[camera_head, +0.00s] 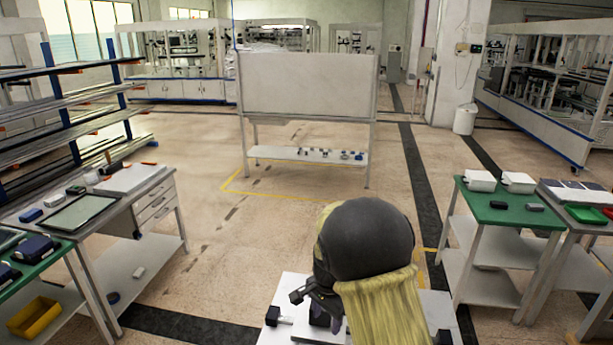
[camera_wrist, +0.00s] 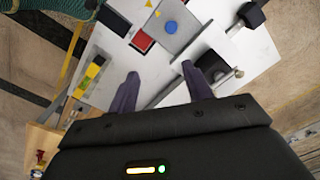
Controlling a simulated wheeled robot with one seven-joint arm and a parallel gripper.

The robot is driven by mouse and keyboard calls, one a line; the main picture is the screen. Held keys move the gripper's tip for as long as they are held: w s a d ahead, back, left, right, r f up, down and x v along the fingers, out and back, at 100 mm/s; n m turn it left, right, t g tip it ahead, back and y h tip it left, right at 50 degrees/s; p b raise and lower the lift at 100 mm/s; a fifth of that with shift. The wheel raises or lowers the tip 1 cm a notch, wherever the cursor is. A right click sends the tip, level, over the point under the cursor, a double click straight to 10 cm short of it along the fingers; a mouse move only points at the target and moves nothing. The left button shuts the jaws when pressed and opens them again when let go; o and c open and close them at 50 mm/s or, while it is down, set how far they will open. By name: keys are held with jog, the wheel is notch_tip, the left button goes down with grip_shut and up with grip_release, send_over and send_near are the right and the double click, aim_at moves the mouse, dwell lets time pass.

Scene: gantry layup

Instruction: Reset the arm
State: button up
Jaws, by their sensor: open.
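My gripper (camera_wrist: 160,75) shows in the wrist view with its two dark fingers spread apart and nothing between them. It is over a white worktop (camera_wrist: 110,52). In the head view my arm reaches down over the same white worktop (camera_head: 275,337), and the arm's dark round joint and yellow-green cover hide much of it. The fingertips are not clear in the head view.
The worktop holds a red block (camera_wrist: 143,41), a grey plate with a blue button (camera_wrist: 171,27), a yellow-and-grey part (camera_wrist: 92,73) and a black knob (camera_wrist: 251,14). Green-topped table (camera_head: 500,215) stands right, desk (camera_head: 150,195) left.

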jog(key=s+d+r+n+t, duration=0.1)
jog(key=s+d+r+n, duration=0.2)
jog(key=s, duration=0.6)
jog(key=s+d+r+n+t, duration=0.1)
jog(key=s+d+r+n, duration=0.2)
jog(key=s+d+n, duration=0.3)
jog(key=s+d, duration=0.1)
jog(key=s, duration=0.3)
jog(key=shift+d+r+n, duration=0.2)
jog(key=shift+n, duration=0.1)
jog(key=shift+w, duration=0.15)
jog(key=c, duration=0.3)
jog(key=shift+w, duration=0.1)
